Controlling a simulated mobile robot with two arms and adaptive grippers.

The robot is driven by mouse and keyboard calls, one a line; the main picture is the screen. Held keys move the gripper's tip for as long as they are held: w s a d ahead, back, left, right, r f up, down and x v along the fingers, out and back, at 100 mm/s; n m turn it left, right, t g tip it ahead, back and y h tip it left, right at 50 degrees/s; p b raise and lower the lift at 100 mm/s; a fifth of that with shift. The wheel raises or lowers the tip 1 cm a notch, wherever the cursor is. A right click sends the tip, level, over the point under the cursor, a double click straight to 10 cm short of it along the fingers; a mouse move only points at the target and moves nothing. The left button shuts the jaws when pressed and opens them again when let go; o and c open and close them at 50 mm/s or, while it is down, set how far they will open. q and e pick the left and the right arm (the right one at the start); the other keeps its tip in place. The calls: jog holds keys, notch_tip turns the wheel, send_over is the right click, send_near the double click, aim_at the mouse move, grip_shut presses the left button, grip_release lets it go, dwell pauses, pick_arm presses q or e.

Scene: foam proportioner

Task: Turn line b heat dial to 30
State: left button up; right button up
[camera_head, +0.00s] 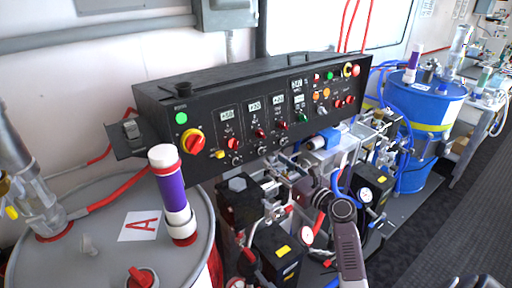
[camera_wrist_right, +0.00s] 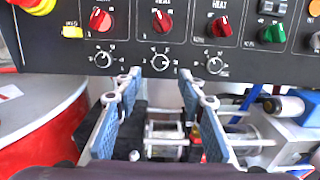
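The black control panel (camera_head: 250,115) has three heat columns, each with a small display, a red switch and a round dial below. In the right wrist view these are the left dial (camera_wrist_right: 102,58), the middle dial (camera_wrist_right: 160,62) and the right dial (camera_wrist_right: 215,65). The A/B lettering and pointer settings are too small to read. My right gripper (camera_wrist_right: 161,88) is open and empty, its two fingers pointing up at the panel, just below the middle dial and on either side of it. In the head view it (camera_head: 280,172) is partly lost among machine parts. My left gripper is not in view.
A grey drum marked A (camera_head: 100,215) stands at left with a purple-banded cylinder (camera_head: 172,192). A blue drum (camera_head: 425,100) stands at right. Pumps, hoses and gauges (camera_head: 306,234) crowd the space below the panel. Red switches (camera_wrist_right: 162,20) sit just above the dials.

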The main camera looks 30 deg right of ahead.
aim_at(262, 151)
jog(key=w, duration=0.3)
jog(key=w+p, duration=0.1)
jog(key=w, duration=0.2)
jog(key=shift+a+r, duration=0.15)
jog(key=shift+a, duration=0.05)
jog(key=shift+w+r, duration=0.1)
jog(key=shift+w, duration=0.1)
jog(key=shift+w, duration=0.1)
grip_shut()
